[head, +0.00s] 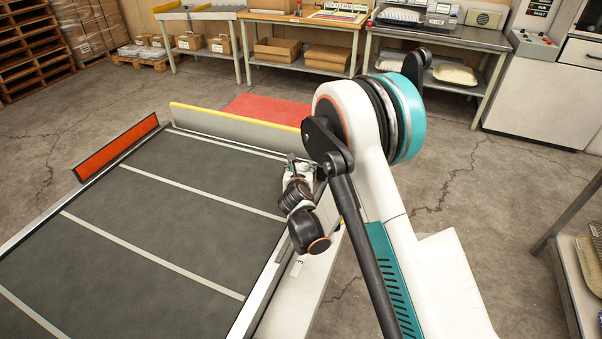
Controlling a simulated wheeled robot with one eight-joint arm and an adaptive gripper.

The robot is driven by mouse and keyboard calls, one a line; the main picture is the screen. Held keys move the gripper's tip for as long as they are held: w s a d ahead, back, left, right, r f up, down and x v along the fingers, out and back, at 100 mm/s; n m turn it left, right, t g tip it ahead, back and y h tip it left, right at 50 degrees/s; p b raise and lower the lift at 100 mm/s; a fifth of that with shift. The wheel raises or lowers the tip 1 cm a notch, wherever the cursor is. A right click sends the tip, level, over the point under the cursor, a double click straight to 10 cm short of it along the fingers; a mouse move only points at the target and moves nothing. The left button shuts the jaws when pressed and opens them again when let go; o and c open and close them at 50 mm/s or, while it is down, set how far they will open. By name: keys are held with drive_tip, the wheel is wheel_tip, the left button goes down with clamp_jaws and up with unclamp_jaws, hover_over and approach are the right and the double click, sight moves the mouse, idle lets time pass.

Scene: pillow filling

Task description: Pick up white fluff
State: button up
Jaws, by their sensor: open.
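No white fluff can be made out with certainty in the head view. My arm reaches forward from the lower right, and its dark wrist joints hang over the right edge of the conveyor (160,235). My gripper (292,160) shows only as a small dark part at the far end of the wrist. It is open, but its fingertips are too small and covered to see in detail. Nothing is seen held in it. My arm hides the area just behind and to the right of the wrist.
A grey guard with a yellow top (235,124) runs along the conveyor's far end, and an orange board (117,147) stands at its left. Workbenches (300,22) line the back. A shelf rack (570,270) stands at right. The conveyor surface is bare.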

sight(301, 166)
drive_tip(key=b+x, duration=0.1)
drive_tip(key=x, duration=0.3)
drive_tip(key=shift+d, duration=0.15)
drive_tip(key=c, duration=0.5)
drive_tip(key=shift+o, duration=0.2)
